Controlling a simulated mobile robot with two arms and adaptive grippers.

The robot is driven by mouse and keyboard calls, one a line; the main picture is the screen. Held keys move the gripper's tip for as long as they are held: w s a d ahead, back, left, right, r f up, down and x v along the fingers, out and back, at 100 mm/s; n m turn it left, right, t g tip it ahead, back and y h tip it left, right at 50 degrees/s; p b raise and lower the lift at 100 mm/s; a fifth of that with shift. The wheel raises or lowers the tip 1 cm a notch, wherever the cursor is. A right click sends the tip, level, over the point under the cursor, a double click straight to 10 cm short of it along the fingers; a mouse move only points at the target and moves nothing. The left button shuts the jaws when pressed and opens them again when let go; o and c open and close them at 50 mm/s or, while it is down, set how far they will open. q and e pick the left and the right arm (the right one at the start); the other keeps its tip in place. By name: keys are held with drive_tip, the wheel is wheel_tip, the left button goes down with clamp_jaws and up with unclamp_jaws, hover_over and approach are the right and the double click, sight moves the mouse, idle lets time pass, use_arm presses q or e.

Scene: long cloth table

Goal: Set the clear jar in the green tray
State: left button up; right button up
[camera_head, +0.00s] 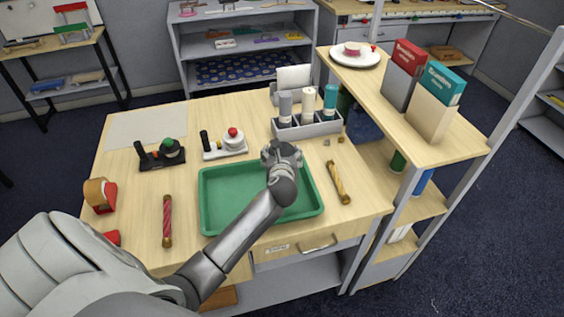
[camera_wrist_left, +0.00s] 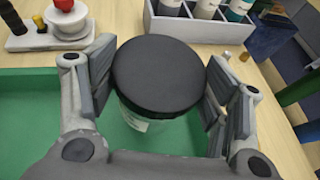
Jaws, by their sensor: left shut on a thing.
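The clear jar (camera_wrist_left: 137,125) has a wide black lid (camera_wrist_left: 158,75) and a pale label, partly seen under the lid in the left wrist view. My left gripper (camera_wrist_left: 160,85) is shut on the jar, with one finger on each side of the lid. In the head view my left gripper (camera_head: 281,153) is over the back right part of the green tray (camera_head: 225,195) and hides the jar. The tray also shows in the left wrist view (camera_wrist_left: 35,115). I cannot tell whether the jar touches the tray floor. My right gripper is not in view.
Behind the tray stand a grey bottle rack (camera_head: 308,127) and a white scale-like device (camera_head: 226,148). A yellow rod (camera_head: 338,183) lies right of the tray, a red rod (camera_head: 167,220) left. A raised shelf (camera_head: 440,150) borders the right side. The tray's left half is empty.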

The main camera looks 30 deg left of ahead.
use_arm(q)
wheel_tip(320, 180, down, 2)
drive_tip(key=shift+f, duration=0.15)
drive_tip(key=shift+w+f, duration=0.1)
drive_tip(key=shift+f, duration=0.4)
drive_tip(key=shift+f, duration=0.2)
drive_tip(key=o, duration=1.3)
drive_tip(key=shift+r, duration=0.1)
